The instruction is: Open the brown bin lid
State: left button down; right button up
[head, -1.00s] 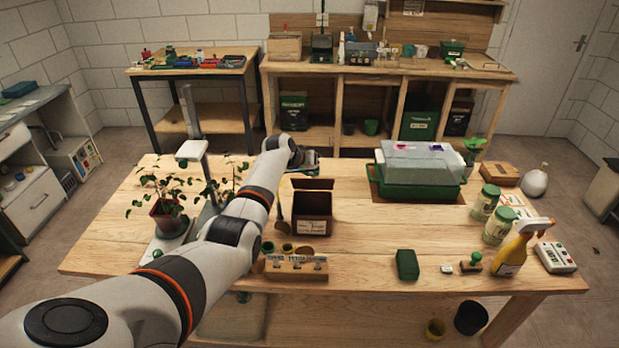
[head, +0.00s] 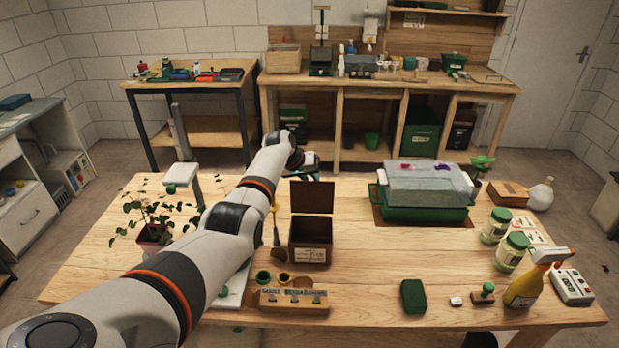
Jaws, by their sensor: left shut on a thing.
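The brown bin (head: 310,255) stands on the wooden table near the middle in the head view, with a pale label on its front. Its brown lid (head: 312,199) stands raised at the back of the bin, close to upright, and the dark inside shows. My left arm reaches in from the lower left. My left gripper (head: 309,170) is at the lid's top edge, at the far side, and is shut on the lid. Its fingertips are small and partly hidden, so the exact contact is hard to see. My right gripper is not in view.
A labelled wooden block (head: 293,300) and small pots stand in front of the bin. A potted plant (head: 153,233) is left, beside my arm. A green propagator with clear cover (head: 428,182) stands right. The table between bin and propagator is clear.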

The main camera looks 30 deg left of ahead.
pick_arm(q)
jog(key=shift+w+a, duration=0.35)
jog(key=shift+w, duration=0.1)
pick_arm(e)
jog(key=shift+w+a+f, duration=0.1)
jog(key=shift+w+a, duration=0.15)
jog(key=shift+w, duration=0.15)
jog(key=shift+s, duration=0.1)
pick_arm(q)
jog(key=c, duration=1.6)
grip_release()
jog(key=shift+r, duration=0.1)
jog(key=shift+c, duration=0.2)
jog(key=o, duration=0.4)
jog(key=shift+f, duration=0.2)
jog(key=b+v, duration=0.1)
jog(key=v, duration=1.1)
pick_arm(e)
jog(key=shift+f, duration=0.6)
